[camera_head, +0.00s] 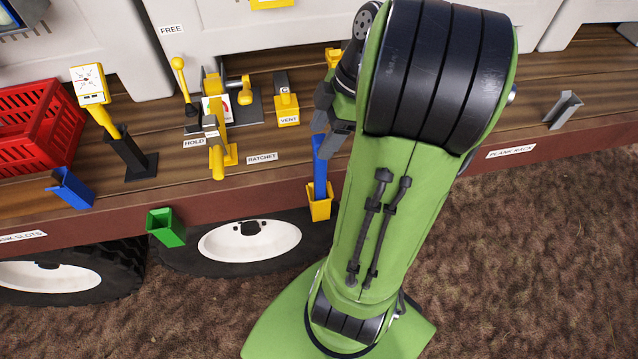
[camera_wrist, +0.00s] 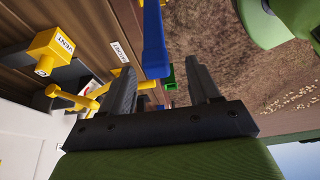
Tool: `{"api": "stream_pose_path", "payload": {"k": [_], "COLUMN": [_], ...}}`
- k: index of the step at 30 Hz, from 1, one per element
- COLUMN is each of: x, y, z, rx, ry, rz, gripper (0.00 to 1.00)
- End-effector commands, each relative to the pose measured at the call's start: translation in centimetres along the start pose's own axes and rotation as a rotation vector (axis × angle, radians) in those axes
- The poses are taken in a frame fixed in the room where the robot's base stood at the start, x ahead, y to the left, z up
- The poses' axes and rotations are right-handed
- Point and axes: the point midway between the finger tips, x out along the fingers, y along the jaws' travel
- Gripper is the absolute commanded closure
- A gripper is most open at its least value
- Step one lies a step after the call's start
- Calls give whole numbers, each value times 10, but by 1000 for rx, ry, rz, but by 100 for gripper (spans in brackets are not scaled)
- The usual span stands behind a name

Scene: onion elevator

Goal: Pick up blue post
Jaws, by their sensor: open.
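The blue post (camera_head: 320,163) stands upright in a yellow holder (camera_head: 319,206) on the front edge of the wooden deck. My gripper (camera_head: 328,128) is at the post's top, partly hidden by my green arm. In the wrist view the blue post (camera_wrist: 154,38) shows between and beyond the two dark fingers of my open gripper (camera_wrist: 161,66), nearer the left finger. Nothing is gripped. I cannot tell whether a finger touches the post.
A yellow-handled lever (camera_head: 217,160) and the yellow VENT box (camera_head: 286,108) stand left of the post. A blue holder (camera_head: 72,188), a green holder (camera_head: 166,228) and a grey holder (camera_head: 563,110) are along the edge. A red crate (camera_head: 38,125) sits far left.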

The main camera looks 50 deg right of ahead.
Motion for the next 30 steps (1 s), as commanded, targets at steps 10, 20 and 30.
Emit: {"api": "stream_pose_path", "payload": {"k": [10, 20, 30], "x": [46, 45, 44], "y": [3, 3, 3], "z": [3, 2, 2], "rx": [0, 1, 1], "ry": [0, 0, 0], "rz": [-1, -1, 0], "gripper": [38, 67, 100]}}
